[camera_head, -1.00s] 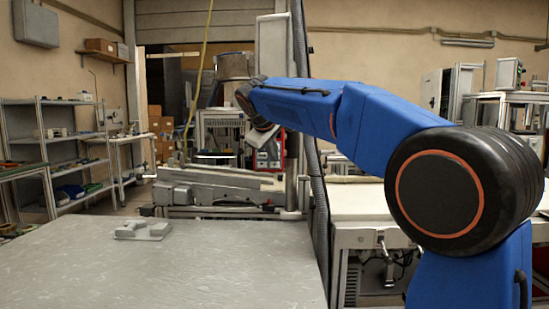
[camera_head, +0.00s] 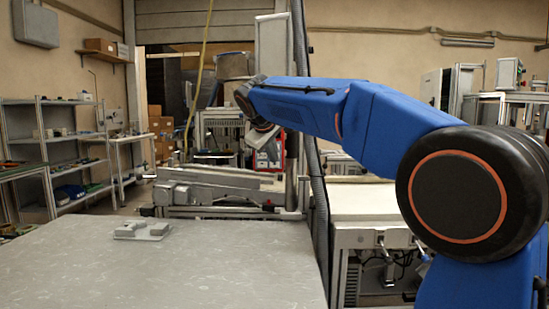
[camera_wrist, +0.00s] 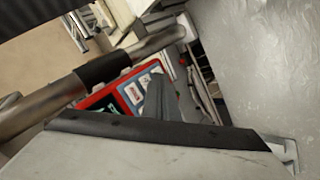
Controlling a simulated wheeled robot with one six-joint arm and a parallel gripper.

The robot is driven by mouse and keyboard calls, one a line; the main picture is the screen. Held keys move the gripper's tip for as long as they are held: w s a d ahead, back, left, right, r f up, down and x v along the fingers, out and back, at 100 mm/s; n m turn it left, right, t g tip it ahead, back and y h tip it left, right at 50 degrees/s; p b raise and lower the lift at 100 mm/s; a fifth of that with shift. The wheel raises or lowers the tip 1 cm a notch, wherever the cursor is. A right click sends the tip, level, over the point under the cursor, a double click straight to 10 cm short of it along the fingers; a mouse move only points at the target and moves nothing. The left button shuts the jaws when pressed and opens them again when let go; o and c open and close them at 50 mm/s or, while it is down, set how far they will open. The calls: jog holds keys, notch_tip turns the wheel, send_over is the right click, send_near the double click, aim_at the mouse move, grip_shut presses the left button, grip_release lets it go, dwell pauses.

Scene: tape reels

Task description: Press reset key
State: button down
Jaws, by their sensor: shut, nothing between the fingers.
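A red-framed panel (camera_wrist: 125,95) shows in the wrist view, with white and blue label patches and small green parts. It also shows in the head view (camera_head: 268,157), small and partly hidden. I cannot tell which part is the reset key. My gripper (camera_wrist: 157,88) is shut and empty; its grey fingers lie across the right part of the panel in the wrist view and hide some of it. In the head view my gripper (camera_head: 262,140) hangs at the end of my blue arm, just above and in front of the panel. Contact cannot be told.
A metal bar (camera_wrist: 40,108) with a black sleeve crosses the left of the wrist view. A vertical post and dark hose (camera_head: 315,180) stand right of the panel in the head view. A grey table (camera_head: 170,265) in front carries a small grey part (camera_head: 141,230).

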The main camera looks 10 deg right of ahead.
jog(key=s, duration=0.2)
jog(key=s+a, duration=0.1)
jog(key=s, duration=0.1)
jog(key=shift+s+a, duration=0.15)
jog(key=shift+s, duration=0.25)
jog(key=shift+s, duration=0.1)
dwell(0.4)
